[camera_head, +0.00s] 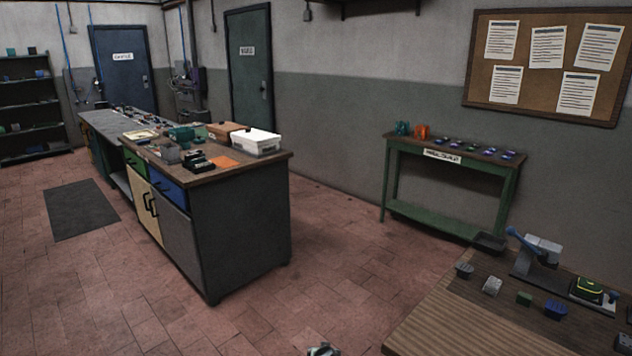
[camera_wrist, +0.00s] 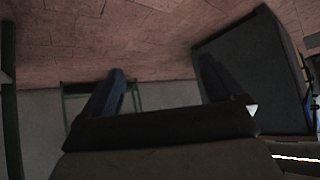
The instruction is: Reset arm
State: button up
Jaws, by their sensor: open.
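My gripper (camera_wrist: 160,90) shows in the wrist view with its two dark fingers spread well apart and nothing between them. In the head view only a small grey piece of my arm shows at the bottom edge, so the gripper's pose is mostly hidden there. The wrist view looks across the tiled floor, with a dark cabinet side at the right. The heel press (camera_head: 540,256), grey with a blue lever, stands on the wooden table (camera_head: 440,318) at the lower right in the head view. My gripper touches nothing that I can see.
A workbench (camera_head: 245,220) with drawers, a white box (camera_head: 255,141) and tools stands left of centre. A green side table (camera_head: 455,157) with small items stands against the back wall. Several small blocks lie before the press. The tiled floor between the benches is clear.

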jog(key=s+a+f, duration=0.2)
jog(key=s+f, duration=0.3)
jog(key=s, duration=0.1)
jog(key=s+d+f+g, duration=0.2)
jog(key=s+d, duration=0.2)
jog(key=s, duration=0.4)
jog(key=s+d+f+g+h, duration=0.1)
jog(key=s+d+f+g, duration=0.15)
jog(key=s, duration=0.55)
jog(key=s+d+f+g, duration=0.2)
jog(key=s+d+g, duration=0.15)
jog(key=s, duration=0.45)
jog(key=s+d+r+g, duration=0.1)
jog(key=s+d+g, duration=0.1)
jog(key=s, duration=0.7)
jog(key=s+d+r+g, duration=0.2)
jog(key=s+g, duration=0.1)
jog(key=s, duration=0.7)
jog(key=s+d+r+g, duration=0.2)
jog(key=s, duration=0.7)
jog(key=shift+s+d+n+g+y, duration=0.2)
jog(key=shift+n+g+y, duration=0.1)
jog(key=shift+n, duration=0.1)
